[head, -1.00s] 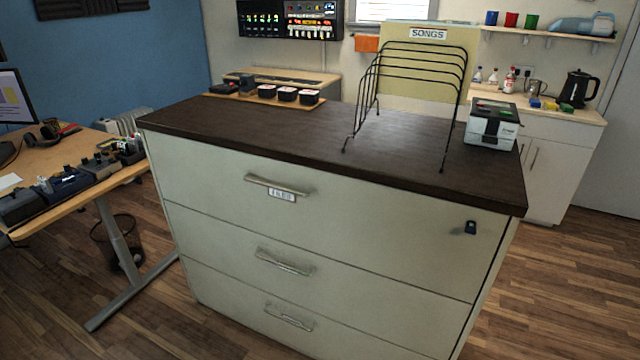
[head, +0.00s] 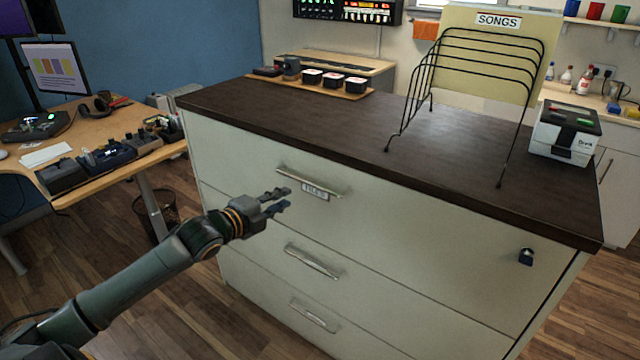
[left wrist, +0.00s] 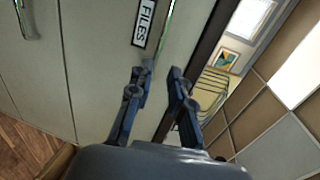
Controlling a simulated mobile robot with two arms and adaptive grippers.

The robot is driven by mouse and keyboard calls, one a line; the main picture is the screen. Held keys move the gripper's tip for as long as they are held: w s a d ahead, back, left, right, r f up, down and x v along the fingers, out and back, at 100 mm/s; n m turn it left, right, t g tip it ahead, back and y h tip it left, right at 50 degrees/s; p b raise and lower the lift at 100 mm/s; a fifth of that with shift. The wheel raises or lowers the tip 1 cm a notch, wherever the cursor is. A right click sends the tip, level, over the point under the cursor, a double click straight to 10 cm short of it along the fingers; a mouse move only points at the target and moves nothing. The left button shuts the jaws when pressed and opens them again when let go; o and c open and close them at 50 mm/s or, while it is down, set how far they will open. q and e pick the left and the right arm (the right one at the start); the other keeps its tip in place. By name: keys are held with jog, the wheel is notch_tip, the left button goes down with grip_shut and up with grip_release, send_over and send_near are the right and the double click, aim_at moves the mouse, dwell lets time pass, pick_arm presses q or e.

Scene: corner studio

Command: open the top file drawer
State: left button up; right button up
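The cream file cabinet has three drawers. Its top drawer (head: 400,235) is shut and carries a metal bar handle (head: 309,182) above a small label (head: 315,191). My right gripper is in neither current view.
The dark cabinet top (head: 330,140) holds a wire file rack (head: 470,80), a white box device (head: 565,132) and a wooden tray (head: 350,93) of small cups. A desk (head: 110,150) stands left.

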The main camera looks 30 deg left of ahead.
aim_at(312, 183)
pick_arm(q)
jog(key=x, duration=1.2)
jog(key=shift+w+d+f+p, duration=0.1)
jog(key=shift+w+f+p, duration=0.1)
jog(key=shift+w+p, duration=0.1)
grip_shut()
